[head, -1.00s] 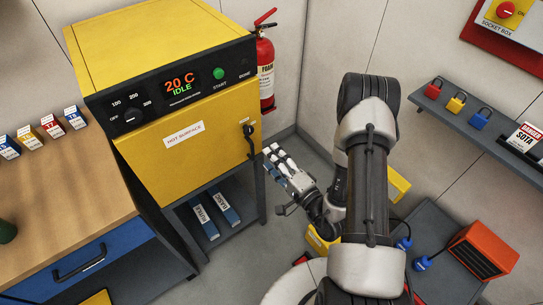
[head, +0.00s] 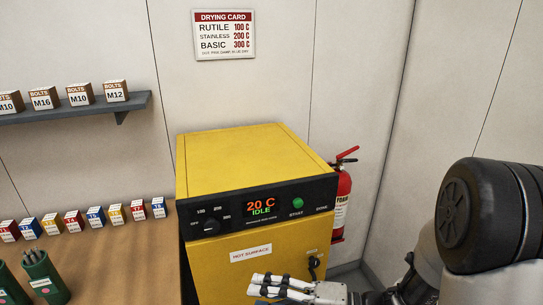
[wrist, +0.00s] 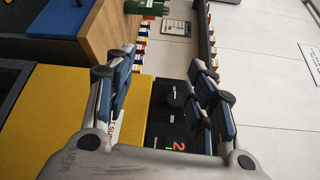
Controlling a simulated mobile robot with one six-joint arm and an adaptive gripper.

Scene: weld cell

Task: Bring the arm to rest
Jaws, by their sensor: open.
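My gripper (head: 292,288) shows at the bottom of the head view, in front of the yellow oven's door and close to its handle. Its lower part is cut off by the picture edge. In the wrist view my gripper (wrist: 152,72) has its two fingers spread apart with nothing between them. The yellow oven (head: 250,160) stands shut behind it, its display reading 20 C IDLE. My arm fills the lower right of the head view. I cannot tell whether the gripper touches the oven.
A red fire extinguisher (head: 342,203) hangs beside the oven. Green pots (head: 42,277) and several coloured boxes (head: 95,217) stand on the wooden bench (head: 135,260) at left. A shelf (head: 70,108) holds bolt boxes. A drying card (head: 224,34) is on the wall.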

